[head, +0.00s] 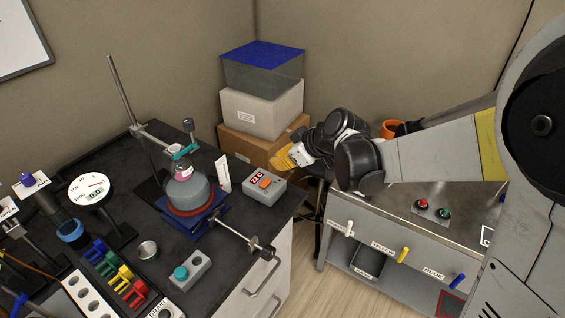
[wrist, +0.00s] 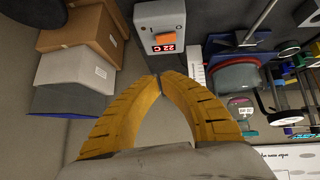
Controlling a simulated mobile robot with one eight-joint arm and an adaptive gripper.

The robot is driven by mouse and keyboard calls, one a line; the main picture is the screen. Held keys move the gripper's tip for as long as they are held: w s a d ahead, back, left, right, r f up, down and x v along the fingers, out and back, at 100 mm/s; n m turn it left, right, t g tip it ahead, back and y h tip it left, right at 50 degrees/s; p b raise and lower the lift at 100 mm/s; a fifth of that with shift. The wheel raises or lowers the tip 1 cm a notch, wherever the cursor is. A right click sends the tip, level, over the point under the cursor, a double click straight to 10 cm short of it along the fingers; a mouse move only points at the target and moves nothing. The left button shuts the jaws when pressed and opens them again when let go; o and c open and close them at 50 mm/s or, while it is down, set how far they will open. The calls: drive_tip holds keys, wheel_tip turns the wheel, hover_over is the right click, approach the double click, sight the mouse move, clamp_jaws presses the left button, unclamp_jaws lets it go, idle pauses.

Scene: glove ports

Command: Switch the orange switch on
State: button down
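The orange switch (head: 265,183) sits on top of a small grey box (head: 258,194) with a red display, near the right edge of the black bench. In the wrist view the orange switch (wrist: 164,38) is at the top, beside the red display reading "22 C" (wrist: 164,49), just beyond my fingertips. My gripper (head: 282,161) has yellow fingers and is right of and above the box in the head view. In the wrist view my gripper (wrist: 157,76) has its two fingertips together with nothing between them. The fingers do not appear to touch the switch.
A flask (head: 187,190) on a blue stand is left of the box, with a white card (head: 223,174) between them. Stacked boxes (head: 262,108) stand behind. A metal rod with a knob (head: 253,243) juts out in front. A steel side table (head: 470,228) is at right.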

sight(259, 179)
drive_tip(key=b+x, duration=0.2)
drive_tip(key=x, duration=0.4)
drive_tip(key=shift+f, duration=0.15)
wheel_tip(259, 179, down, 2)
drive_tip(key=shift+w+d+f+b, duration=0.1)
drive_tip(key=shift+d+f+b, duration=0.1)
drive_tip(key=shift+b, duration=0.35)
drive_tip(key=shift+f, duration=0.55)
drive_tip(key=shift+w+d+f+b, duration=0.15)
drive_tip(key=shift+f+b, duration=0.4)
drive_tip(key=shift+b, duration=0.05)
drive_tip(key=shift+r, duration=0.1)
drive_tip(key=shift+s+a+r+p, duration=0.3)
drive_tip(key=shift+s+a+p, duration=0.05)
drive_tip(key=shift+s+a, duration=0.15)
